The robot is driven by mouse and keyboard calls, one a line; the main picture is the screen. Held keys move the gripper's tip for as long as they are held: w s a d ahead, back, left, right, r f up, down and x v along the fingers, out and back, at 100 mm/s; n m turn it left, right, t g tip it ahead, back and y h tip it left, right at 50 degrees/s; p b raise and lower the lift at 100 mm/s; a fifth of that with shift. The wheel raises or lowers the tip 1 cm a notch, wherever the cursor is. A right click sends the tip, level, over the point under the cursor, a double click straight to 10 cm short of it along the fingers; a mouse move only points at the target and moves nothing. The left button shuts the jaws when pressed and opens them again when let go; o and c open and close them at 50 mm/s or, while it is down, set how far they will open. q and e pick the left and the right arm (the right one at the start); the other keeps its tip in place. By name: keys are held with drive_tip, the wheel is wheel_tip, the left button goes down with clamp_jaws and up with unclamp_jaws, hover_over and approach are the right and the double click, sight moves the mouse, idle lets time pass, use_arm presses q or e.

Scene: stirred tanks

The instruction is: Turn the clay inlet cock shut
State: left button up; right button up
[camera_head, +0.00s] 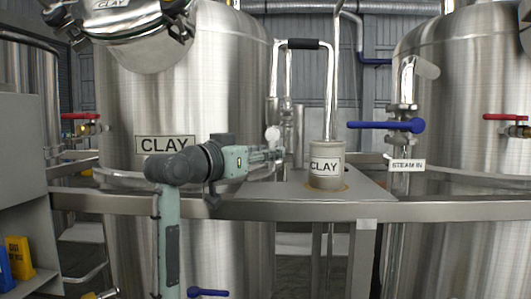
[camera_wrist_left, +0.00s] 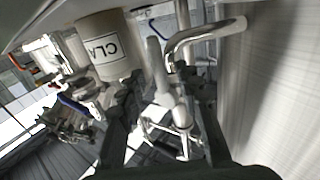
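The clay inlet cock seems to be the pale-handled fitting (camera_head: 272,135) on the pipework beside the large steel tank labelled CLAY (camera_head: 165,145). In the left wrist view, a grey lever (camera_wrist_left: 156,68) stands beside a bent steel pipe (camera_wrist_left: 205,33). My left gripper (camera_head: 278,155) reaches in from the left, just below the fitting. In the wrist view the gripper's dark fingers (camera_wrist_left: 165,95) are spread apart, with the lever and pipe showing in the gap beyond them. I cannot tell whether a finger touches the lever. My right gripper is not in view.
A beige pot labelled CLAY (camera_head: 326,170) stands on a steel shelf (camera_head: 275,203) to the right of my gripper. A blue lever (camera_head: 385,125) sits above a STEAM IN tag (camera_head: 407,165). A steel rail (camera_head: 440,209) crosses in front of the tanks.

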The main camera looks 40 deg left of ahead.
use_arm(q)
clamp_jaws()
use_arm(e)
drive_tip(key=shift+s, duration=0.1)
use_arm(q)
drive_tip(key=shift+a, duration=0.1)
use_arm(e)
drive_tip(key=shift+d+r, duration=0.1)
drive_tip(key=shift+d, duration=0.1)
